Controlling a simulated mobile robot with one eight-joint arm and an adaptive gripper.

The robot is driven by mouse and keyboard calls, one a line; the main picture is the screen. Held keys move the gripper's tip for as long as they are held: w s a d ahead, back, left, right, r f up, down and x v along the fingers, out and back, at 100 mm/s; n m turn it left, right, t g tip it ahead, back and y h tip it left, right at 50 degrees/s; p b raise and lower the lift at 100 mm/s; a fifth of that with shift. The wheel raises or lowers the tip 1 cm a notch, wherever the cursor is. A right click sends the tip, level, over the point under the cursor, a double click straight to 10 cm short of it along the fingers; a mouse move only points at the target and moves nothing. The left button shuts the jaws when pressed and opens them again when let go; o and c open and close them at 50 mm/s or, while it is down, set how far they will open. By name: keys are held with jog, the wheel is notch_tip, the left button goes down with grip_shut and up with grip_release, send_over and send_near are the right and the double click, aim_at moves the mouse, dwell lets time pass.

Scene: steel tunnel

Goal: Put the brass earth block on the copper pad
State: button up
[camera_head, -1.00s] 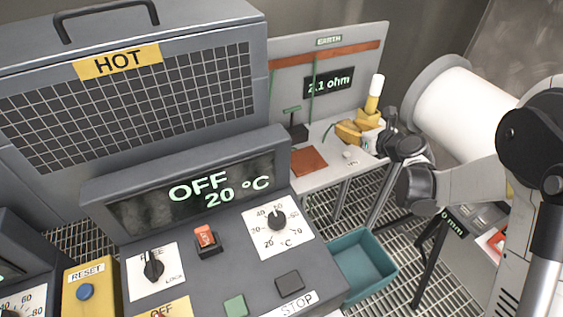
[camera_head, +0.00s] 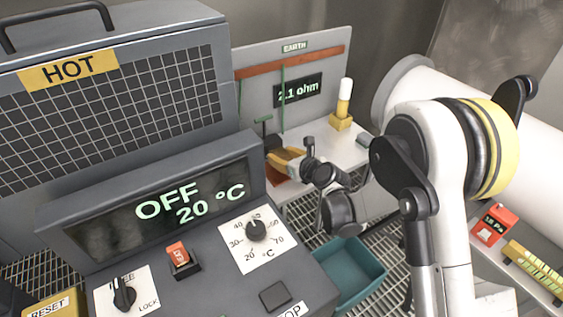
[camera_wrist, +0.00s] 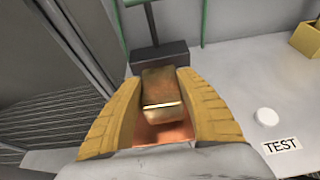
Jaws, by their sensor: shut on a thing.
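The brass earth block (camera_wrist: 161,88) is between the two yellow fingers of my gripper (camera_wrist: 162,105) in the wrist view. My gripper is shut on it. The copper pad (camera_wrist: 150,132) shows below the block, partly hidden by the block and the fingers. In the head view my gripper (camera_head: 285,158) is over the copper pad (camera_head: 279,178), at the left end of the white earth bench. The block itself cannot be made out there. Whether the block touches the pad or hangs just above it, I cannot tell.
A dark clamp block with a green handle (camera_wrist: 160,56) stands just behind the pad. A white button (camera_wrist: 265,117) and TEST label lie to the right. A yellow-based white post (camera_head: 342,105) stands further right. The grey HOT cabinet (camera_head: 115,85) is close on the left.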

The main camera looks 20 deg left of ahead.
notch_tip(320, 180, down, 2)
jog(key=shift+r, duration=0.1)
jog(key=o, duration=1)
jog(key=shift+f+b, duration=0.2)
jog(key=shift+b, duration=0.15)
jog(key=o, duration=0.4)
jog(key=shift+c, duration=0.2)
jog(key=shift+r, duration=0.2)
